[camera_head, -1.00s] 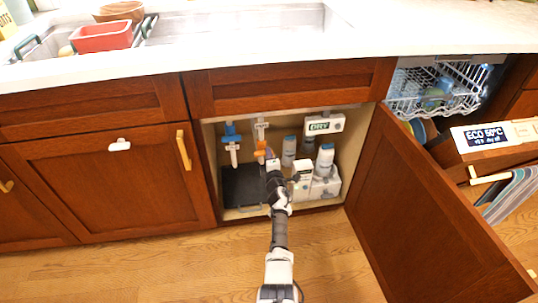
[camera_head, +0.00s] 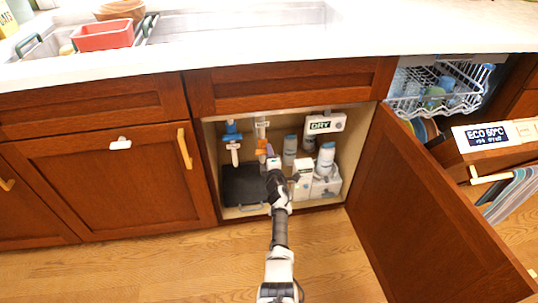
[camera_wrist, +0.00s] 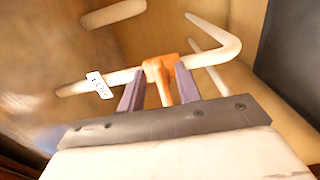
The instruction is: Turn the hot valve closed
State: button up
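The hot valve, with an orange handle (camera_head: 262,145), sits on a white pipe inside the open cabinet under the sink, below a small white tag (camera_head: 262,124). In the wrist view the orange handle (camera_wrist: 160,78) hangs off the white pipe (camera_wrist: 205,56), its lever pointing toward my gripper (camera_wrist: 158,86). My gripper's two purple fingers are apart, one on each side of the lever. A gap shows on the left of the lever, and the right finger is close to it. In the head view my gripper (camera_head: 270,152) partly hides the valve.
A blue valve (camera_head: 232,137) is on the left pipe. A dark panel (camera_head: 243,186) stands at the lower left of the cabinet. The cabinet door (camera_head: 420,210) hangs open at right.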

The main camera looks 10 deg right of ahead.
jog(key=s+p, duration=0.8)
jog(key=s, duration=0.5)
jog(key=shift+s+p, duration=0.4)
